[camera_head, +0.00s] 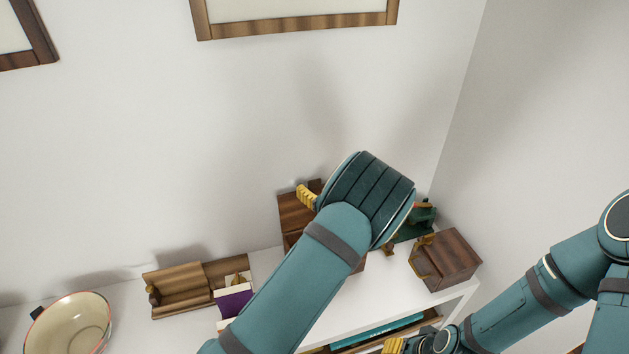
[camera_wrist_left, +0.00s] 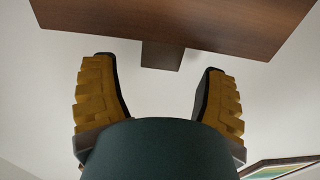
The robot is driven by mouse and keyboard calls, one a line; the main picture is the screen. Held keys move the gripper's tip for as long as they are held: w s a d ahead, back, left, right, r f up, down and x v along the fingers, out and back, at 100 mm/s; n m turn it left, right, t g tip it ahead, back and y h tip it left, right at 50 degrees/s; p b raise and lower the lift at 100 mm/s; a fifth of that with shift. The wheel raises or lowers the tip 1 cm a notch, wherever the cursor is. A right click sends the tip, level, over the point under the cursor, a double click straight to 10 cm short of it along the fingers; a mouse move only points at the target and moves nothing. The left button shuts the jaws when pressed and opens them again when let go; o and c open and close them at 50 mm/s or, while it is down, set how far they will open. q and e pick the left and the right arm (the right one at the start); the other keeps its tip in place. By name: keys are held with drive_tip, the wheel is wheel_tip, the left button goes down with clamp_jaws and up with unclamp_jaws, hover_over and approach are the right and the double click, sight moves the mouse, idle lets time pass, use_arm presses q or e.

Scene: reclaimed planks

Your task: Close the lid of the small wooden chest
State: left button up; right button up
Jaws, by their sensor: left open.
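The small wooden chest stands against the wall on the white shelf top, mostly hidden behind my left arm in the head view. Its dark brown lid (camera_head: 296,212) is raised. In the left wrist view a brown wooden panel that looks like the lid (camera_wrist_left: 185,22) fills the top, with a small tab at its edge. My left gripper (camera_wrist_left: 158,66) is open and empty, its yellow-padded fingers apart on either side of the tab, with no clear contact. In the head view one yellow finger (camera_head: 307,196) shows in front of the lid. My right gripper (camera_head: 393,345) is partly cut off at the bottom edge.
A wooden box (camera_head: 452,258) and a dark green object (camera_head: 424,216) stand right of my left arm. To the left are a wooden holder (camera_head: 178,290), a purple item (camera_head: 233,301) and a cream bowl (camera_head: 70,328). Framed pictures hang above. White shelf top (camera_head: 372,288) shows bare beside my arm.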

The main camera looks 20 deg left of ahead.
use_arm(q)
drive_tip(key=shift+x, duration=1.3)
drive_tip(key=shift+c, duration=0.2)
clamp_jaws()
drive_tip(key=shift+s, duration=0.1)
